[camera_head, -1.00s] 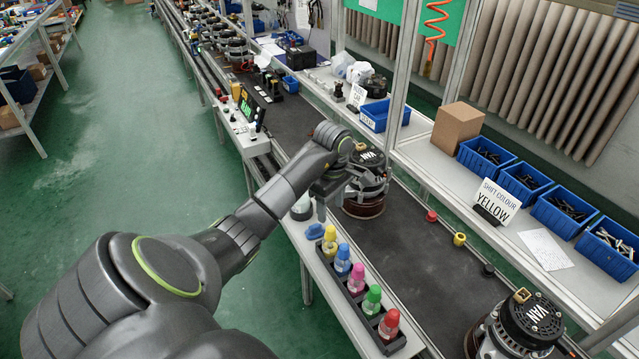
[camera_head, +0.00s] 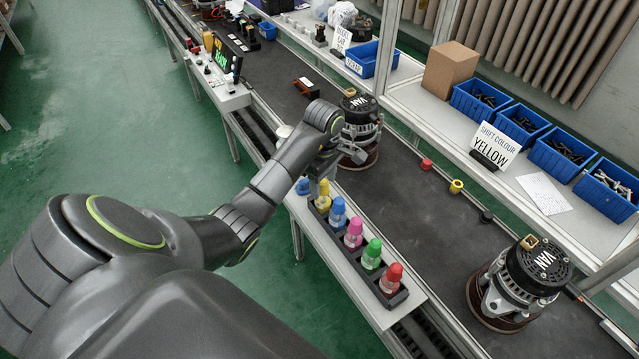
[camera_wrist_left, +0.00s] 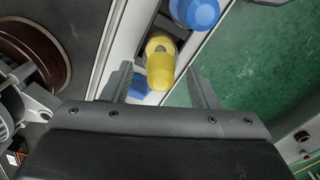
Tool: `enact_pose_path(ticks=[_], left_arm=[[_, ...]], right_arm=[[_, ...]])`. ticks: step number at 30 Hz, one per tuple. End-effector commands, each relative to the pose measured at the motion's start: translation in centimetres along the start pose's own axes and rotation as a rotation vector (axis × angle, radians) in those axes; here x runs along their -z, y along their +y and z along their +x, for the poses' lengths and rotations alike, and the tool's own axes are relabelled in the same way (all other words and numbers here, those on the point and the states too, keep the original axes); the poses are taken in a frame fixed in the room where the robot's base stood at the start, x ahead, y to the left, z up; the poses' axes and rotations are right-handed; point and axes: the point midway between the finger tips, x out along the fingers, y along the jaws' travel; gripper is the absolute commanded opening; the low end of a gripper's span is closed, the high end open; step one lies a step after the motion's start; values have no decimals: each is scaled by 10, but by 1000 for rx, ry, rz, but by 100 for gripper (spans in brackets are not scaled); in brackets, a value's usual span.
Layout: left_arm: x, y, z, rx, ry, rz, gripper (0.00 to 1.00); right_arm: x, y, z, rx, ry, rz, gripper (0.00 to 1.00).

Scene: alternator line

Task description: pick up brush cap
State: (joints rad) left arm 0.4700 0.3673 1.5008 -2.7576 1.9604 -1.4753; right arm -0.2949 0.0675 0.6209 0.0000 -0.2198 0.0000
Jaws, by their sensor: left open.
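Three small round caps, red (camera_head: 426,164), yellow (camera_head: 456,186) and black (camera_head: 486,216), stand in a spaced row on the dark belt; I cannot tell which is called the brush cap. My left gripper (camera_head: 322,172) is at the far end of the bottle rack, left of the belt. In the wrist view it is open (camera_wrist_left: 160,82), with a yellow-capped bottle (camera_wrist_left: 160,70) between its fingers, not clamped. That bottle (camera_head: 323,196) is at the rack's far end. A loose blue piece (camera_head: 303,186) lies beside it. My right gripper is out of view.
The rack (camera_head: 397,299) also holds blue, pink, green and red bottles. One alternator (camera_head: 361,125) stands on the belt beside my left gripper, another (camera_head: 535,265) nearer. A "SHIFT COLOUR YELLOW" sign (camera_head: 495,147) and blue bins (camera_head: 610,186) line the right shelf.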

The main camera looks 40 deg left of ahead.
Motion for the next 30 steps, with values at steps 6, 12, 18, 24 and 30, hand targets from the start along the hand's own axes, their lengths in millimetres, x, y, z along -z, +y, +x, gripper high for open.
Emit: enact_pose_path(ticks=[6,12,18,24,30], left_arm=[[0,0,0,0,0,0,33],[1,0,0,0,0,-1,7],[1,0,0,0,0,-1,6],[1,1,-10,-2,0,-1,6],[1,0,-37,-1,0,0,6]], right_arm=[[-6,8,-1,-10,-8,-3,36],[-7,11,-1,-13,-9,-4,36],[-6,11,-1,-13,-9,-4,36],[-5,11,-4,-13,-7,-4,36],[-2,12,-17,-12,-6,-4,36]])
